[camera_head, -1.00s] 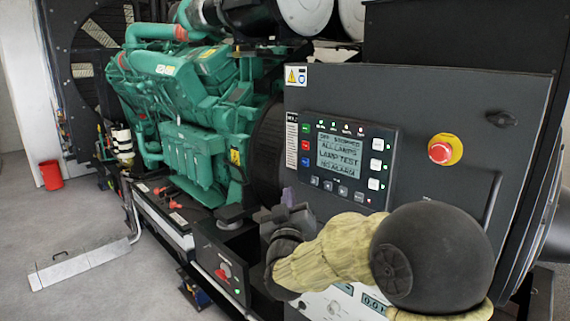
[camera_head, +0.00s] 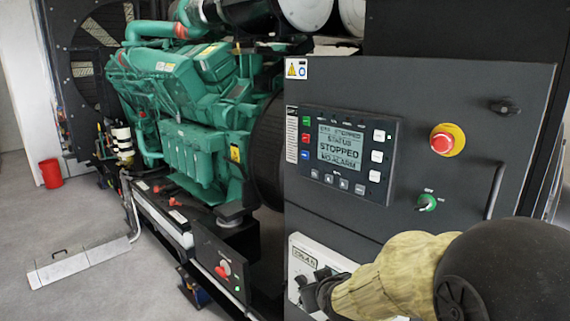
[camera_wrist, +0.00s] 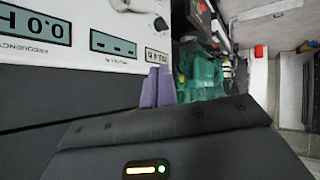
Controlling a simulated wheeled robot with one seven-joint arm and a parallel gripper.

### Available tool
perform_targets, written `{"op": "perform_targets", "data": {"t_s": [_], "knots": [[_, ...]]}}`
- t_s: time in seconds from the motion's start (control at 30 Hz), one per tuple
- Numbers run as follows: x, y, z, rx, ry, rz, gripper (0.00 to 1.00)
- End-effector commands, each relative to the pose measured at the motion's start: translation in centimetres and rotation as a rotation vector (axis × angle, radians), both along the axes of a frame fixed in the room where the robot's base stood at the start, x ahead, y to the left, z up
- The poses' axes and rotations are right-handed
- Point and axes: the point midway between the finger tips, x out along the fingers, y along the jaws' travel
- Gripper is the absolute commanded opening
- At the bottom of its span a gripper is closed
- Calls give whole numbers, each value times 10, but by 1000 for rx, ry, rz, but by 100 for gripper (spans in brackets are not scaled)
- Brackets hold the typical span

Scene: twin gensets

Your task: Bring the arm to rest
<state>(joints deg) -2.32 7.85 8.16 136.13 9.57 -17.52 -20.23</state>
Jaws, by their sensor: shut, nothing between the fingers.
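My arm, in a tan sleeve with a dark round joint, reaches in from the lower right of the head view. My gripper (camera_head: 312,280) is low in front of the white lower panel of the control cabinet, partly hidden by my own wrist. In the wrist view its purple fingers (camera_wrist: 157,86) are together, with nothing between them. They overlap the edge of the white meter panel (camera_wrist: 100,20) in the picture; I cannot tell how far apart they are.
The dark control cabinet (camera_head: 420,95) has a screen (camera_head: 340,146), a red emergency button (camera_head: 446,140) and a green selector (camera_head: 427,203). The green engine (camera_head: 190,100) stands to the left. A metal ramp-like plate (camera_head: 80,266) and red bucket (camera_head: 50,173) are on the open floor.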

Motion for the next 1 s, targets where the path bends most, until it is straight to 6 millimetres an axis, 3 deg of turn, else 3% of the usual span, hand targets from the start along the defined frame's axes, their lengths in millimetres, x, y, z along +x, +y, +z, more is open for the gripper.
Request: {"op": "perform_targets", "data": {"t_s": [0.2,0.4,0.53,1.0], "knots": [[-88,-44,-61,46,386,-139,0],[-161,-70,-88,68,653,-277,0],[-176,-74,-92,69,708,-307,0],[-175,-74,-91,69,707,-306,0]]}}
